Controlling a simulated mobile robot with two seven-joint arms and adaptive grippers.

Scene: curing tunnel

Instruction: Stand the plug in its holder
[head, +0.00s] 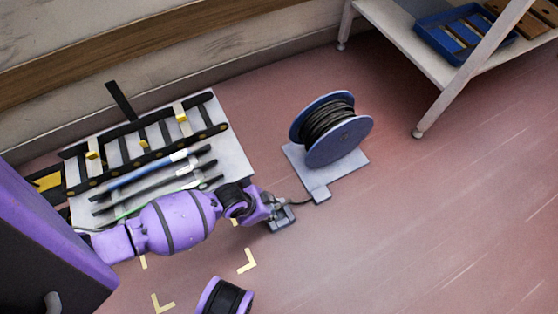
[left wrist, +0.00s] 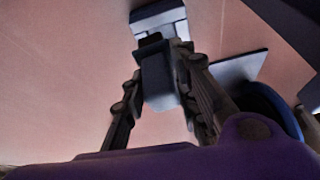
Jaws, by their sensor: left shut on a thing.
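My left gripper (head: 272,207) is shut on the plug, over the floor left of the cable reel. In the left wrist view the plug is a grey block (left wrist: 158,78) between the two fingers of the gripper (left wrist: 160,88). A small dark grey block, which looks like the holder (head: 282,222), is at the fingertips in the head view. It also shows just beyond the plug in the left wrist view (left wrist: 158,17). I cannot tell whether plug and holder touch. In the head view the plug is mostly hidden by the gripper. My right gripper is out of view.
A blue cable reel (head: 349,143) with black cable stands on a grey base plate (head: 350,166). A pale board (head: 231,150) with rods and a black rack lies left. A shelf (head: 412,43) with a blue tray (head: 429,28) stands upper right. Open floor lies at right.

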